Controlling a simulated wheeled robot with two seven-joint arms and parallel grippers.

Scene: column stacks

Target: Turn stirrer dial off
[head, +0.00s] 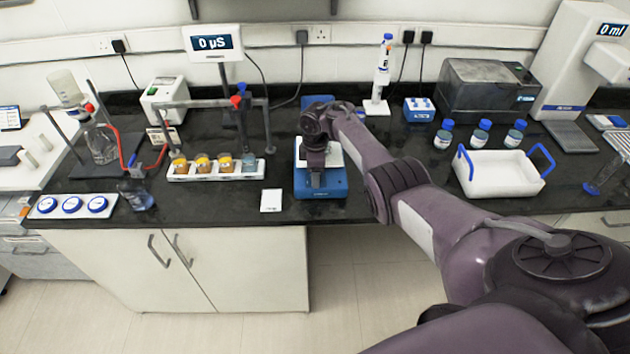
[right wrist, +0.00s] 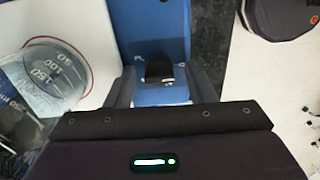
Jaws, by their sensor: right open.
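The blue stirrer (head: 333,188) with a white top stands near the front edge of the black bench, in the middle of the head view. In the right wrist view its blue body (right wrist: 154,25) carries a black dial (right wrist: 158,69). My right gripper (head: 316,187) is over the stirrer's front. In the right wrist view my right gripper (right wrist: 162,86) is open, one finger to each side of the dial. I cannot tell whether either finger touches it. My arm hides the dial in the head view. My left gripper is not in view.
A graduated beaker (right wrist: 50,75) stands close by on the left in the wrist view. In the head view, a rack of jars (head: 215,172) and a small white card (head: 271,200) lie left of the stirrer. A white tray with blue handles (head: 497,183) stands right.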

